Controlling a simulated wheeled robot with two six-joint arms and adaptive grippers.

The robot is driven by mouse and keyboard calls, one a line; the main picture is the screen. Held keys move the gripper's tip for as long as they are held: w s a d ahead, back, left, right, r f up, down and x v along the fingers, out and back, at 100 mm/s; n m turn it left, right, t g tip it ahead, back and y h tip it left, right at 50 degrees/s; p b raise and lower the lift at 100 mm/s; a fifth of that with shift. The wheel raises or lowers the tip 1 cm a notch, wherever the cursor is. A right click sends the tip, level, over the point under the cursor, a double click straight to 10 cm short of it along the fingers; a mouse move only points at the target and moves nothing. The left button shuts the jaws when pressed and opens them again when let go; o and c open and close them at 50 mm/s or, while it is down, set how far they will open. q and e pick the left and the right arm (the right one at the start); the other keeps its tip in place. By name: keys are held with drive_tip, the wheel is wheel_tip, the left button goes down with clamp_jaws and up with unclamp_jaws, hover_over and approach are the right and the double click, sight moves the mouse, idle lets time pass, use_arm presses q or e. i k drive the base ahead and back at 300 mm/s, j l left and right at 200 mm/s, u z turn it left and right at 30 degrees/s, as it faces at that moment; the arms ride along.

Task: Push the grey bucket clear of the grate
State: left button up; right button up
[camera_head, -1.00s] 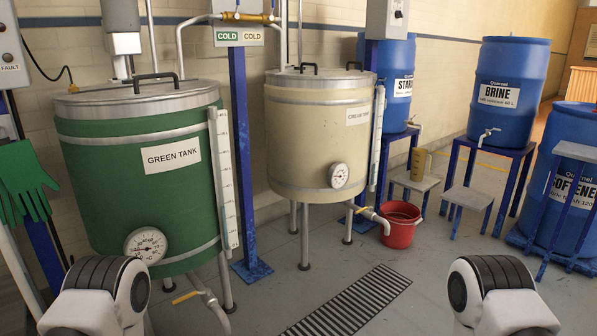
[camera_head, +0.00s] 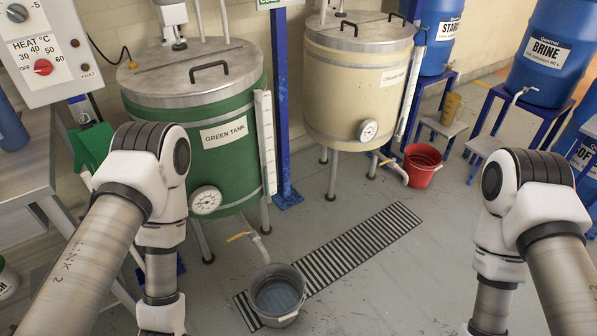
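The grey bucket (camera_head: 277,295) stands upright on the floor below the green tank's outlet, with bluish liquid inside. It sits over the near left end of the slotted floor grate (camera_head: 345,253) and covers part of it. The rest of the grate runs bare up and to the right. My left arm comes down left of the bucket and my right arm comes down at the right side. Both grippers are below the picture's edge or hidden, so their fingers do not show. No contact with the bucket is visible.
The green tank (camera_head: 190,140) has a drain pipe with a yellow-handled valve (camera_head: 240,237) just above the bucket. A red bucket (camera_head: 422,166) stands under the cream tank (camera_head: 355,85). A grey bench (camera_head: 25,160) is at left. Floor right of the grate is clear.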

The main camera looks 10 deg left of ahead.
sight(275, 290)
drive_tip(key=i+l+u, duration=0.4)
drive_tip(key=i+l, duration=0.15)
drive_tip(key=i, duration=0.15)
drive_tip(key=i+l+u, duration=0.4)
drive_tip(key=i+l, duration=0.2)
drive_tip(key=l, duration=0.2)
